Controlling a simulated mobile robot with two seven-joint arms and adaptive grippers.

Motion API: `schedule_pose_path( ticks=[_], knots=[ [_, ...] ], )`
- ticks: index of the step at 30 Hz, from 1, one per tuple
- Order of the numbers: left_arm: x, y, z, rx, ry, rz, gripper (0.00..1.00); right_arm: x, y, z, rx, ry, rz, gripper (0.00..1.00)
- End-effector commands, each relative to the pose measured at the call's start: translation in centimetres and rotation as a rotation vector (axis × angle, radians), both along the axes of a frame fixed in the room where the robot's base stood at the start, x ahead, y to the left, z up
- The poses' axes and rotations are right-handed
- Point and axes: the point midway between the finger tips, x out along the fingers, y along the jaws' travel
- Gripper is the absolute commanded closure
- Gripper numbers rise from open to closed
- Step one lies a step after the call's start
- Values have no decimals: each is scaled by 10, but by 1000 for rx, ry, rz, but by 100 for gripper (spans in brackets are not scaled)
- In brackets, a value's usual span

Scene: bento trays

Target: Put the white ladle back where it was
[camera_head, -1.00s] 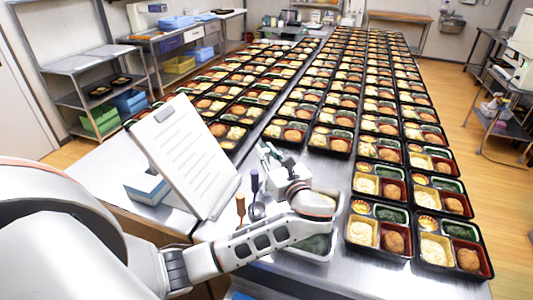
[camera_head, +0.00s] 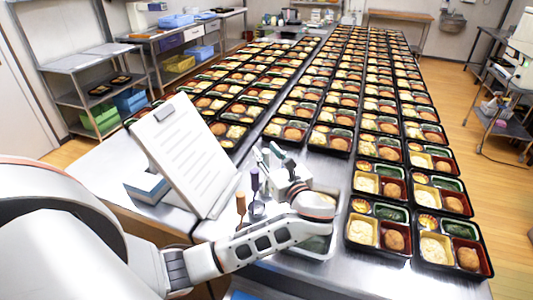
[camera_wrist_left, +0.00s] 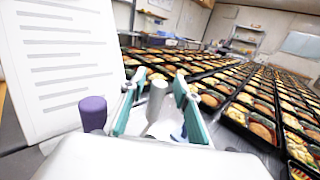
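My left gripper (camera_head: 272,156) is above the near end of the table, by the clipboard. In the left wrist view its two teal-padded fingers (camera_wrist_left: 154,98) stand apart. A white handle, apparently the white ladle (camera_wrist_left: 157,102), stands between them with a gap on each side. The ladle's lower part is hidden. A purple-handled utensil (camera_head: 254,181) stands left of the gripper, and its handle (camera_wrist_left: 93,113) also shows in the wrist view. A brown-handled utensil (camera_head: 240,203) stands nearer to me. My right gripper is not in view.
A tilted white clipboard (camera_head: 187,155) stands close left of the gripper, beside a blue-and-white box (camera_head: 148,187). A clear container (camera_head: 325,245) is partly under my forearm. Long rows of filled bento trays (camera_head: 378,228) cover the table to the right and beyond.

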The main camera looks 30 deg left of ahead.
Motion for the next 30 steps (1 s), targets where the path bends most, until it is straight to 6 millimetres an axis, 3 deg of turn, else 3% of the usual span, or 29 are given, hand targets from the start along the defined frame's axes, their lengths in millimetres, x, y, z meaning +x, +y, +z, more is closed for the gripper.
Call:
schedule_pose_path(
  ticks=[8,16,21,30],
  knots=[
    [-27,-46,-5,-6,4,-3,69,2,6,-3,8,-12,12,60],
    [-52,-86,-4,-4,3,-2,69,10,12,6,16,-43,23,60],
    [-59,-97,-3,-2,2,-1,69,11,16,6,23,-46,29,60],
    [-61,-99,-3,-1,2,-1,69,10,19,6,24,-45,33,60]
  ],
)
